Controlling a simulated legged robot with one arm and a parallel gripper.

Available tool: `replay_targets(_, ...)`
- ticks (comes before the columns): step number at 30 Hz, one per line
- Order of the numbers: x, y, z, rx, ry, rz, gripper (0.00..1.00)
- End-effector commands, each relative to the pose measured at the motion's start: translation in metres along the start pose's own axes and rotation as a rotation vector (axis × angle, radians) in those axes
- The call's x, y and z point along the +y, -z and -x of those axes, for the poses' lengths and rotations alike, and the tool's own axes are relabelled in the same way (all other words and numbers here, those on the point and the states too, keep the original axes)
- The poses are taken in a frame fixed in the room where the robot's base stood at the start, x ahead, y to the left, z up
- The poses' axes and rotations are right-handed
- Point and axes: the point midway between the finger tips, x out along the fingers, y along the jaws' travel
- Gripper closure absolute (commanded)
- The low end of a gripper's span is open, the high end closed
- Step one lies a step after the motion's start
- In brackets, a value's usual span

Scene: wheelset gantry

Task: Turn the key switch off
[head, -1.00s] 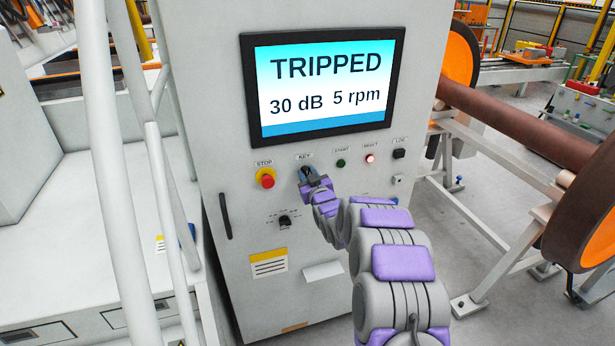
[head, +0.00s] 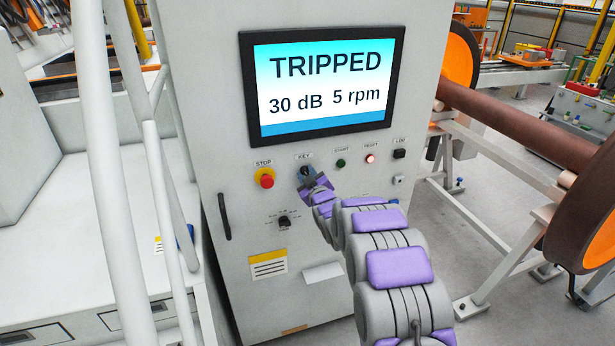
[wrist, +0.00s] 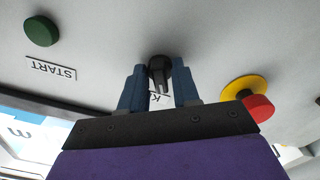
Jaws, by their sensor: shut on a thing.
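The key switch (wrist: 159,70) is a small black knob under the KEY label on the cabinet front. In the wrist view, which is upside down, it sits between the two blue fingers of my gripper (wrist: 160,82). My gripper is shut on it. In the head view my gripper (head: 308,174) is at the KEY position, and its fingers and wrist mostly hide the switch. The display screen (head: 325,82) above reads TRIPPED, 30 dB, 5 rpm. The exact angle of the key is hard to tell.
A red stop button (head: 265,178) on a yellow base is close to the left of the key. A green START button (head: 340,163), a lit RESET button (head: 370,159) and a black LOG knob (head: 399,154) are to the right. White railings (head: 108,170) stand at the left.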

Motion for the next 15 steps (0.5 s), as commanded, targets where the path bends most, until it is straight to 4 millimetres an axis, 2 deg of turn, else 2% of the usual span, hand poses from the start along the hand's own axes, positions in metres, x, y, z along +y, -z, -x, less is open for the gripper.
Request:
replay_targets(4, -0.0007, 0.0020, -0.0003, 0.004, 0.001, 0.001, 0.99)
replay_targets(5, -0.0007, 0.0020, -0.0003, 0.004, 0.001, 0.001, 0.66)
replay_targets(7, -0.0007, 0.0017, -0.0003, 0.003, 0.001, 0.001, 0.60)
replay_targets(15, -0.0004, 0.0001, 0.0000, 0.001, 0.001, -0.001, 0.60)
